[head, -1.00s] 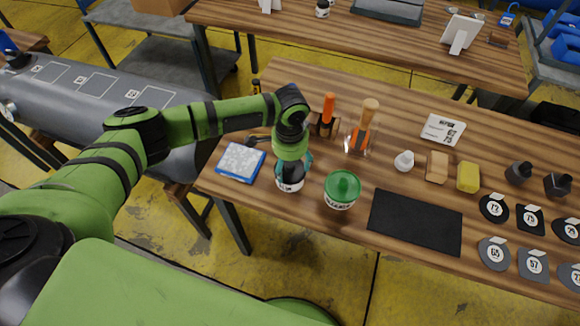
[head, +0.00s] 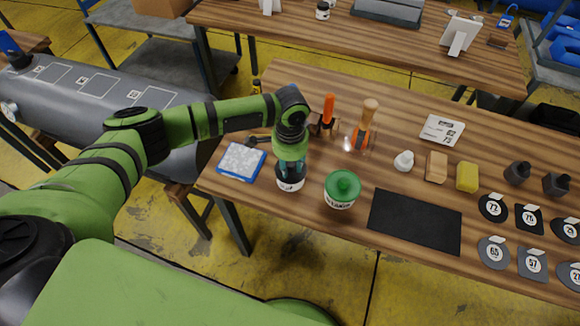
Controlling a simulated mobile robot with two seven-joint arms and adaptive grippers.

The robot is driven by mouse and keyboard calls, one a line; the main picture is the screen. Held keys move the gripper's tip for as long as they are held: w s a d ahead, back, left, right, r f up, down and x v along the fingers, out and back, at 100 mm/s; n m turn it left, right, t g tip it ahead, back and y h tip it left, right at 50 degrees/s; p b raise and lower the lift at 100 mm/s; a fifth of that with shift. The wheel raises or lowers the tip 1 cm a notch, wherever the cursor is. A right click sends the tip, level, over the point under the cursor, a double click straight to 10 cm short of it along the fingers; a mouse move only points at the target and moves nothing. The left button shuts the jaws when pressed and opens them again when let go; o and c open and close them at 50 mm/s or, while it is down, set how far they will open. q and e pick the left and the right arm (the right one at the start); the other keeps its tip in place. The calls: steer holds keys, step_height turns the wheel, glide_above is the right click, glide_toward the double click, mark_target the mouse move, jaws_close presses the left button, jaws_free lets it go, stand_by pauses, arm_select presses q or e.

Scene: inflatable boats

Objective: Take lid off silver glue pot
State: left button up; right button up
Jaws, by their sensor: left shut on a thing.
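A small pot with a white label (head: 291,186) stands near the front left edge of the wooden table in the head view. My left gripper (head: 290,174) points down over it and is shut on its top. The fingers cover most of the top, so the lid and the pot's metal colour are hard to see. A second pot with a green knobbed lid (head: 343,184) and a white label stands just right of it. My right gripper is not in view.
A blue-edged pad (head: 241,162) lies left of the gripped pot. Orange- and wooden-handled tools (head: 364,126) stand behind in holders. A black mat (head: 415,222) lies to the right, with a white bottle (head: 404,161), a yellow block (head: 467,178) and numbered patches (head: 494,208) beyond.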

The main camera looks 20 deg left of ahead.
arm_select(q)
steer(key=shift+s+f, duration=0.1)
steer(key=shift+f, duration=0.15)
